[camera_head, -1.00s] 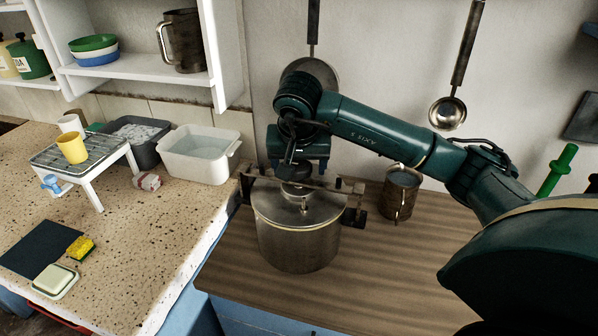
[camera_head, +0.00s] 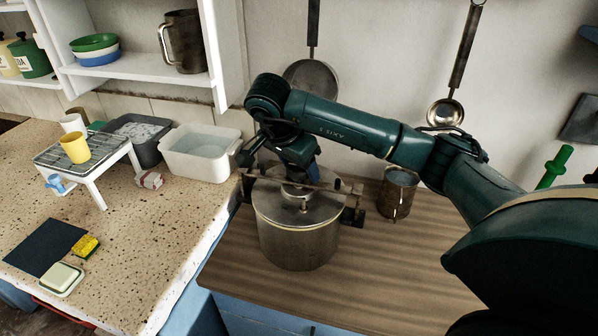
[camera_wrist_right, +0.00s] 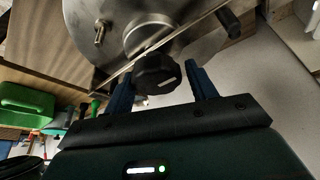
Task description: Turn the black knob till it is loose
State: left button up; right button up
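A steel pot (camera_head: 298,243) with a lid stands on the wooden counter, with a metal clamp bar (camera_head: 328,186) across its top. The black knob (camera_wrist_right: 157,74), with a white mark, shows in the right wrist view above the lid (camera_wrist_right: 112,20). In the head view my right gripper hides it. My right gripper (camera_head: 297,178) is over the lid's middle, tilted. In the wrist view its two blue fingers stand apart, one on each side of the knob, with a gap clear at the right finger; contact at the left finger cannot be told. My left gripper is not in view.
A metal mug (camera_head: 397,193) stands right of the pot. A white basin (camera_head: 200,153) and a rack (camera_head: 104,153) with a yellow cup are on the speckled counter at left. A pan (camera_head: 310,80) and ladle (camera_head: 446,112) hang behind my arm. The wooden counter's front is clear.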

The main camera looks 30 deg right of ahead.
jog(key=c, duration=0.4)
jog(key=shift+o, duration=0.2)
jog(key=n+t+b, duration=0.1)
jog(key=n, duration=0.1)
jog(key=n+y+b, duration=0.1)
jog(key=n, duration=0.2)
jog(key=shift+f+t, duration=0.1)
jog(key=shift+t, duration=0.3)
jog(key=n+y+b, duration=0.1)
jog(key=n, duration=0.2)
jog(key=n+t+b, duration=0.1)
jog(key=n, duration=0.1)
jog(key=shift+n+y, duration=0.4)
jog(key=n+y+b, duration=0.1)
jog(key=n, duration=0.1)
jog(key=shift+d+n+t, duration=0.1)
jog(key=shift+n+t, duration=0.2)
jog(key=shift+n, duration=0.1)
jog(key=shift+n+y, duration=0.5)
jog(key=shift+n, duration=0.7)
jog(key=o, duration=0.8)
jog(key=shift+c, duration=0.2)
